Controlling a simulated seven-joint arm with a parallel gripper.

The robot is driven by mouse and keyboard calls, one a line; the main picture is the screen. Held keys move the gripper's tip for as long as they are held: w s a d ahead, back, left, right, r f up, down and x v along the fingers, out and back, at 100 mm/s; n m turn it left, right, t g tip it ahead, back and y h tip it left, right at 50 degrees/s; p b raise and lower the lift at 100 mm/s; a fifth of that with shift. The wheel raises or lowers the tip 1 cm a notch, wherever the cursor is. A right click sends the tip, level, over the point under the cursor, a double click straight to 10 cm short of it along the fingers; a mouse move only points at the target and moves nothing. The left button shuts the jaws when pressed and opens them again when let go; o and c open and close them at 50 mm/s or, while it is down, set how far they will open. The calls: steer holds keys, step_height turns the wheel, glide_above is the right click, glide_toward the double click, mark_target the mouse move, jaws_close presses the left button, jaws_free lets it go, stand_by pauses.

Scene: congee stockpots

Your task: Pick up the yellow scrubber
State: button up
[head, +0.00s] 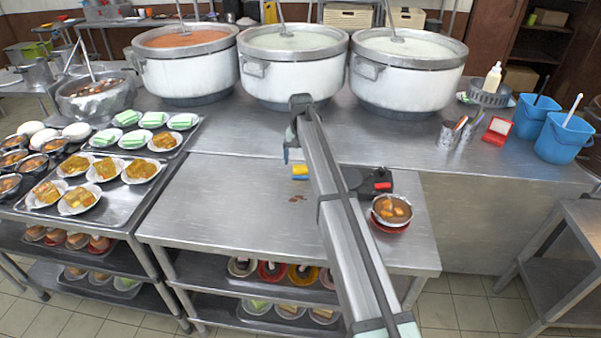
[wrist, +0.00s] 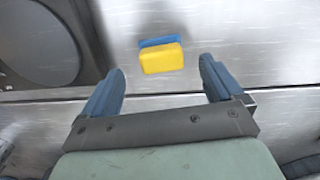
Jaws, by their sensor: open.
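The yellow scrubber (head: 300,171) lies on the lower steel table in front of the stockpots, partly beside my arm in the head view. In the wrist view the scrubber (wrist: 162,58) shows a yellow face with a blue layer along its far side. My gripper (wrist: 158,80) is open, with its two blue fingers apart and nothing between them. The scrubber appears ahead of the fingertips, roughly centred between them and apart from them. In the head view my arm hides much of the gripper.
Three large stockpots (head: 293,72) stand on the counter behind. A bowl of soup (head: 392,209) on a red saucer sits to the right of the scrubber. A tray (head: 100,210) with several plates of food is at left. The table's left part (head: 230,200) is mostly clear.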

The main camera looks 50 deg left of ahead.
mark_target(300, 167)
step_height(300, 167, down, 5)
steer(key=shift+a+r, duration=0.1)
steer(key=shift+a, duration=0.05)
steer(key=shift+c, duration=0.2)
steer(key=c, duration=1.1)
